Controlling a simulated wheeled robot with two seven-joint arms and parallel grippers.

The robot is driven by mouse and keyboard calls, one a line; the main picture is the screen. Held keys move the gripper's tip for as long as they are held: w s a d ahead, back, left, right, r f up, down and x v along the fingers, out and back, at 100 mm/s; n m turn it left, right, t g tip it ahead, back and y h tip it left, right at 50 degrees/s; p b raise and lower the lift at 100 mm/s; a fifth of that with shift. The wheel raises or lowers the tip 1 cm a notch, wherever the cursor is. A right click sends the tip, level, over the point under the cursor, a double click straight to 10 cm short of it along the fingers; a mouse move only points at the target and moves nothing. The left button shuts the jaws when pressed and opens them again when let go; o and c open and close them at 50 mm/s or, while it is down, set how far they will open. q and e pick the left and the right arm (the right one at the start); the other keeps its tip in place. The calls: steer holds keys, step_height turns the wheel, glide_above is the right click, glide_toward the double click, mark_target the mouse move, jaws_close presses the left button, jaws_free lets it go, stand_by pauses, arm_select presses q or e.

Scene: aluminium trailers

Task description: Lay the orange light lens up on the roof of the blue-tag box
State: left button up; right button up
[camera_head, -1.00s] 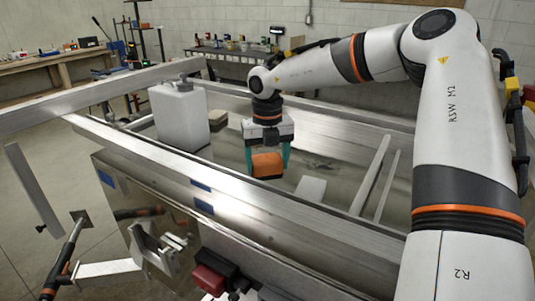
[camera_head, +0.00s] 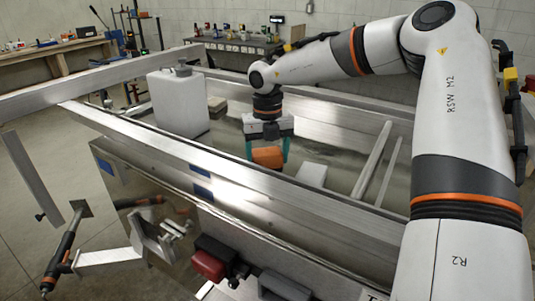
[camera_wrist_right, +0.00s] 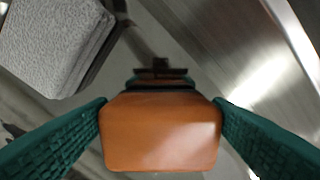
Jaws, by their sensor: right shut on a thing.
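The orange light lens (camera_head: 267,157) is held between the teal fingers of my right gripper (camera_head: 267,150), over the trailer's open bed. In the right wrist view the lens (camera_wrist_right: 160,132) fills the space between the fingers (camera_wrist_right: 160,125), with a finger on each side. Whether it touches the bed is unclear. The metal box with blue tags (camera_head: 150,195) stands on the trailer's near side. Blue tags (camera_head: 200,171) show along its upper front, and one is at its left corner. Its roof is hard to tell from the trailer rail. My left gripper is out of view.
A white jug (camera_head: 178,105) stands left of my right gripper inside the trailer. The near rail (camera_head: 240,178) lies between the lens and me. Pale bars (camera_head: 372,160) lie to the right. A red light (camera_head: 210,262) sits low in front.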

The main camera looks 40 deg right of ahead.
steer(key=shift+f, duration=0.25)
steer(key=o, duration=1.2)
steer(key=shift+c, duration=0.2)
steer(key=shift+r+p, duration=2.1)
steer(key=shift+r, duration=2.45)
